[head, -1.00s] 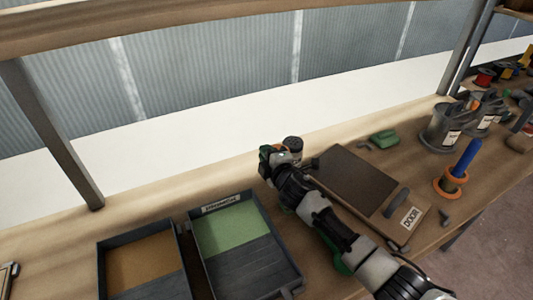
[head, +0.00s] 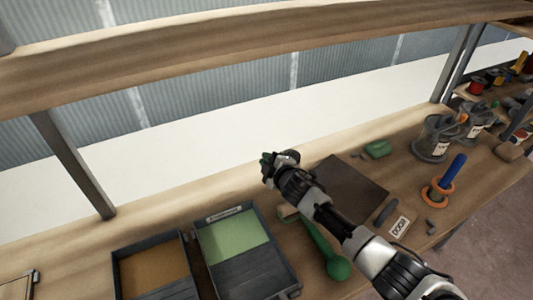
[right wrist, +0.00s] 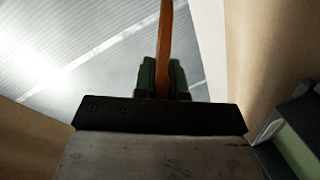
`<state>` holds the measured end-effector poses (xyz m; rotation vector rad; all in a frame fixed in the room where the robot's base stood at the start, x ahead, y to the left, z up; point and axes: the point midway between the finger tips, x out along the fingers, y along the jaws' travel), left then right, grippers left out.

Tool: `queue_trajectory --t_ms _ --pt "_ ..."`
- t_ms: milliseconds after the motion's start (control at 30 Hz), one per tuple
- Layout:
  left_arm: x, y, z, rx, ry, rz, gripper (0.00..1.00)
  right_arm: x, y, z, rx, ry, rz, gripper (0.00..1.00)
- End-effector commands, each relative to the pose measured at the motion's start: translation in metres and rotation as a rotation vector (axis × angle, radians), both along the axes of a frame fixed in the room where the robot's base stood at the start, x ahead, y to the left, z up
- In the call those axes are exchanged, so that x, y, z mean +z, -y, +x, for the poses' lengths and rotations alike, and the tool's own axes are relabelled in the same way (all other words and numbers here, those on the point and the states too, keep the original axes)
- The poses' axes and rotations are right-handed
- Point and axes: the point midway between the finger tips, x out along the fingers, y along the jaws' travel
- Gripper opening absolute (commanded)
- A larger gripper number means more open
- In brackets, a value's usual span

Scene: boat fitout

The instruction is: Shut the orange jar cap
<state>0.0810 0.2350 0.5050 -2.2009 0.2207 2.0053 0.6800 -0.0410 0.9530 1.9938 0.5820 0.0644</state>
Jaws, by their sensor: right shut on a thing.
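My right gripper (head: 268,165) is above the bench near its back edge, behind the green-lined tray. In the right wrist view, its green fingers (right wrist: 162,78) are shut on a thin orange strip (right wrist: 165,40), which runs up out of the frame. It may be the orange cap seen edge-on; I cannot tell. A dark round rim (head: 291,155) shows just behind the gripper in the head view; the gripper hides most of it, and I cannot tell whether it touches. My left gripper is not in view.
Two dark trays, one lined green (head: 230,233) and one brown (head: 155,265), stand at front left. A green long-handled tool (head: 337,268) and a brown board (head: 350,188) lie near my right arm. Grey canisters (head: 436,137) stand at right.

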Motion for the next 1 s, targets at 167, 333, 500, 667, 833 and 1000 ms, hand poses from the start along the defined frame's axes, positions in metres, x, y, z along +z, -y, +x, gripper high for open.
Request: queue_trajectory --t_ms 167,333,500,667,833,1000 --pt "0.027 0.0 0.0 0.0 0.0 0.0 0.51 0.012 0.004 0.003 -0.001 -0.08 0.076 0.0" --pt "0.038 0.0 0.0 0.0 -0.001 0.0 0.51 0.014 0.006 0.006 0.0 -0.134 0.13 0.0" --pt "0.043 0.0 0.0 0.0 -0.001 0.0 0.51 0.014 0.007 0.007 0.0 -0.163 0.161 0.0" --pt "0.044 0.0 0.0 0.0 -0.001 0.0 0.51 0.014 0.007 0.007 0.001 -0.172 0.171 0.0" --pt "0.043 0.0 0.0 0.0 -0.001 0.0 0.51 0.013 0.007 0.007 0.001 -0.173 0.172 0.0" --pt "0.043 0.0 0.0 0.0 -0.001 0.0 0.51 0.013 0.007 0.007 0.001 -0.173 0.172 0.16"
